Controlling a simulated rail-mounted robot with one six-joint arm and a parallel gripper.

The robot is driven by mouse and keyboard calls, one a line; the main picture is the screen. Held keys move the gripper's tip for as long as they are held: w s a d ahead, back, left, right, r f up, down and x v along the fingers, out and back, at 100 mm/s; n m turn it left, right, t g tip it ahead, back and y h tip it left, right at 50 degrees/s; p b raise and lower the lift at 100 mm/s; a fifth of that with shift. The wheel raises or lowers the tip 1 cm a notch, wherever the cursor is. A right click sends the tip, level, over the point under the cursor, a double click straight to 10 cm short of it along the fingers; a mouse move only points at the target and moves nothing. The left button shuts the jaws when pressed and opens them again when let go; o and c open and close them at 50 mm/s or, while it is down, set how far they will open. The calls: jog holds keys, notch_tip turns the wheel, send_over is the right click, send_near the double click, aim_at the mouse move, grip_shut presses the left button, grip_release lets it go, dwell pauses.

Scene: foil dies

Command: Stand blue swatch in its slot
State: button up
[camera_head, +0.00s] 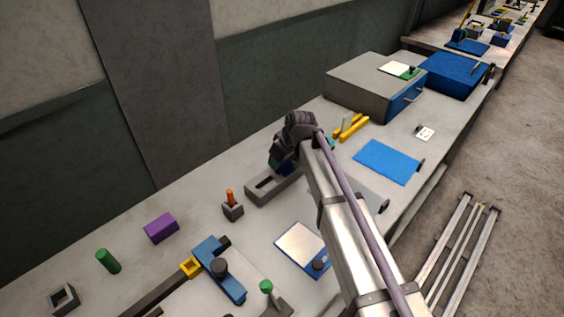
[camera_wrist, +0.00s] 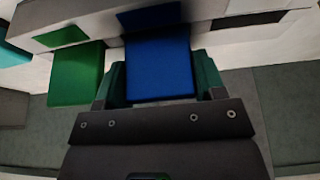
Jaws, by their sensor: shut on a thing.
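My gripper (camera_wrist: 161,76) is shut on the blue swatch (camera_wrist: 158,64), which lies between its two teal fingers in the wrist view. The far edge of the blue swatch is close to a pale rack (camera_wrist: 105,28) with coloured patches; I cannot tell whether they touch. A dark blue patch (camera_wrist: 148,17) on the rack lies just beyond the swatch. In the head view my gripper (camera_head: 276,165) is over the back part of a grey slotted block (camera_head: 262,195), and my arm hides the swatch there.
A green swatch (camera_wrist: 77,72) is left of the blue one, by the rack's green patch (camera_wrist: 62,36). A dark slot (camera_wrist: 250,18) is at the rack's right. A small block with an orange peg (camera_head: 232,207) and a purple block (camera_head: 161,228) are left of my arm.

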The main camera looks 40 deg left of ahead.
jog(key=shift+f+b, duration=0.3)
jog(key=o, duration=0.7)
jog(key=shift+r, duration=0.1)
jog(key=shift+o, duration=0.2)
jog(key=shift+r+p, duration=0.3)
jog(key=shift+p, duration=0.1)
jog(key=p+v, duration=1.1)
jog(key=shift+d+r, duration=0.15)
jog(key=shift+r, duration=0.25)
